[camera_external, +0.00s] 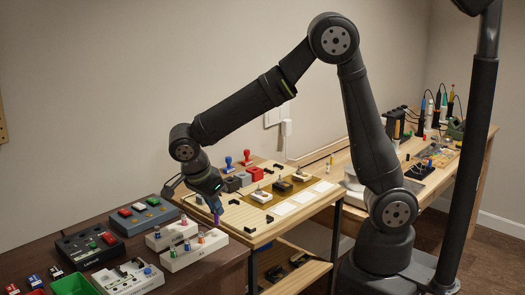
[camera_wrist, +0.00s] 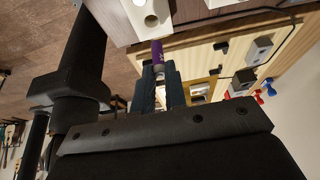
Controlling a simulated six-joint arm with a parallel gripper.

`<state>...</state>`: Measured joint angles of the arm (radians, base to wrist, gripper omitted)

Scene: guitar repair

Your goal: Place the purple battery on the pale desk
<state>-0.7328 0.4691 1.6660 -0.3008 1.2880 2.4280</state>
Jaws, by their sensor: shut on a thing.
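My gripper (camera_external: 213,201) is shut on the purple battery (camera_external: 217,217), which points downward from the fingertips. In the wrist view the battery (camera_wrist: 157,50) sticks out from between my dark fingers (camera_wrist: 160,76). The pale desk (camera_external: 258,237) is a light wood top, seen right beside and behind the gripper. In the external view the battery is near this desk's left front edge, by the dark brown table. In the wrist view it overlaps the border between the pale wood (camera_wrist: 200,62) and the white block. I cannot tell its exact height above either surface.
White blocks holding batteries (camera_external: 195,250) stand on the dark table (camera_external: 140,218) close to the gripper. A blue-grey box (camera_external: 142,213) and a green bin (camera_external: 75,285) stand further left.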

